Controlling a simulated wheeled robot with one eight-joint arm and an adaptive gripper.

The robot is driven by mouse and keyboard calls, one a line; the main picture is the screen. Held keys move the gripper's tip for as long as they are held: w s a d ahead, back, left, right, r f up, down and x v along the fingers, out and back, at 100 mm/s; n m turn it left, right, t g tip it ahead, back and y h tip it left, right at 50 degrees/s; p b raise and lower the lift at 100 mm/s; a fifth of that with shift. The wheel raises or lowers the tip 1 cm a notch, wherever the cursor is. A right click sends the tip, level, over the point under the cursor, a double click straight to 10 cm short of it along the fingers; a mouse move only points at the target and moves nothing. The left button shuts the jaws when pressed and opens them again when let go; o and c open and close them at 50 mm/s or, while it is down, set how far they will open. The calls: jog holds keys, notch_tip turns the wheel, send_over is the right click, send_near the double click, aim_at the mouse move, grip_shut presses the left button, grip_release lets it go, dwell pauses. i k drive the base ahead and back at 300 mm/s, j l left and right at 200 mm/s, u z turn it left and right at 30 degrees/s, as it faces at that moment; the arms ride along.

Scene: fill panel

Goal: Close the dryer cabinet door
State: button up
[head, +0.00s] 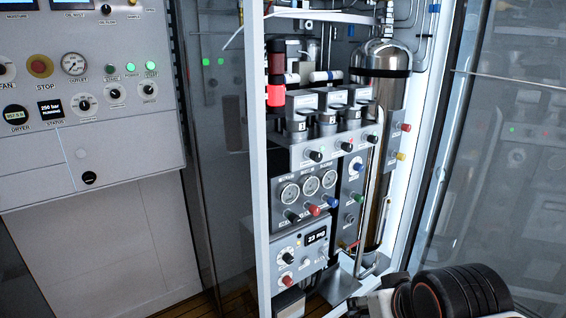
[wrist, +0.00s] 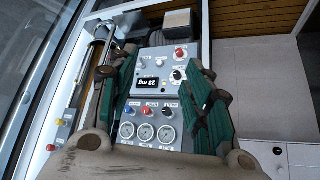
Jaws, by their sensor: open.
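The dryer cabinet (head: 259,160) stands open at the front in the head view, with its white frame and inner equipment in plain sight. A glass panel that looks like its door (head: 500,170) is at the right, swung away from the opening. A thin horizontal bar crosses its upper part. Glass also shows at the left edge of the wrist view (wrist: 30,45). My gripper (wrist: 167,75) is open and empty in the wrist view, its green-padded fingers spread before the cabinet's gauges and display. The fingers do not touch the door there. Its fingertips do not show in the head view.
A grey control panel (head: 100,100) with a red stop button stands left of the cabinet. A steel cylinder (head: 380,90), gauges (head: 310,186) and knobs fill the cabinet. My dark arm joint is at the lower right of the head view. Wooden floor (head: 190,305) shows below.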

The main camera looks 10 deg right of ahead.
aim_at(461, 6)
jog(key=l+z, duration=0.1)
jog(key=z, duration=0.65)
jog(key=l+z, duration=0.15)
jog(key=z, duration=0.2)
jog(key=i+j, duration=0.05)
